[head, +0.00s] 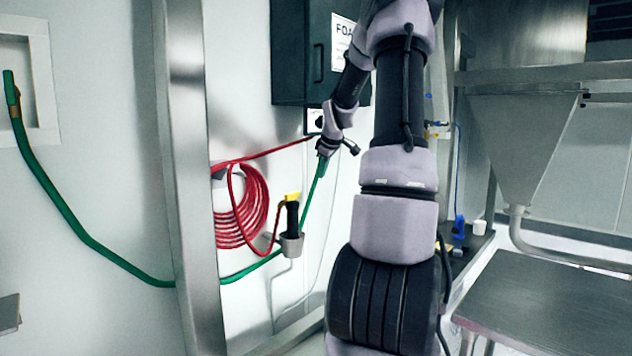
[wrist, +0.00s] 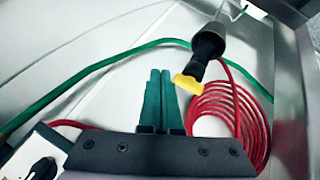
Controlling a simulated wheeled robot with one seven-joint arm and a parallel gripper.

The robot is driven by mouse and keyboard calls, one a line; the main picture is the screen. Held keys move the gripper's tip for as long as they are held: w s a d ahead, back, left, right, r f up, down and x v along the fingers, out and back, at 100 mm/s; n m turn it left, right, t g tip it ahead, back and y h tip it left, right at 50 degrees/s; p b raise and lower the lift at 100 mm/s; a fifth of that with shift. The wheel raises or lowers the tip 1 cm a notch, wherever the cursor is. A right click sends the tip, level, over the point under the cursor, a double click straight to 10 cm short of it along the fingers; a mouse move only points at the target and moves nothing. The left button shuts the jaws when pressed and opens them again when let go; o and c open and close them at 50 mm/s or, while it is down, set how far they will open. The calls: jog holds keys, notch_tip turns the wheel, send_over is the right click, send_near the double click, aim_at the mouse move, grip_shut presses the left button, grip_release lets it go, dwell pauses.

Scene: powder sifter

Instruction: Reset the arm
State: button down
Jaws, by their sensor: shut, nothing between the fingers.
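My arm (head: 395,200) rises through the middle of the head view and bends over at the top. My gripper hangs at its end in front of the wall, below the dark cabinet. In the wrist view, the gripper's green fingers (wrist: 160,75) are shut together with nothing between them. The fingers are apart from the yellow-tipped black nozzle (wrist: 188,82), which appears to their upper right. In the head view, this nozzle (head: 292,212) sits in a metal wall holder.
A coiled red hose (head: 240,215) hangs on the wall, and a green hose (head: 85,235) runs along it. A steel post (head: 190,150) stands at left. A dark cabinet (head: 300,50) is behind my arm. At right are a steel hopper (head: 520,135) and a bare steel table (head: 550,300).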

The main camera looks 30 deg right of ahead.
jog(key=shift+s+d+r, duration=0.2)
jog(key=shift+d+r, duration=0.05)
jog(key=shift+r, duration=0.15)
jog(key=s+a+r+m, duration=0.2)
jog(key=s+a+r, duration=0.2)
jog(key=s+a, duration=0.45)
jog(key=s+a+r+m, duration=0.3)
jog(key=s+a, duration=0.2)
jog(key=a, duration=0.6)
jog(key=s+a+m+y, duration=0.1)
jog(key=s+a+m, duration=0.1)
jog(key=s+a, duration=0.3)
jog(key=s+a+m+y, duration=0.2)
jog(key=s+a, duration=0.3)
jog(key=s, duration=0.8)
jog(key=shift+s+m+y, duration=0.3)
jog(key=shift+s+m, duration=0.1)
jog(key=shift+m, duration=0.3)
jog(key=shift+r, duration=0.1)
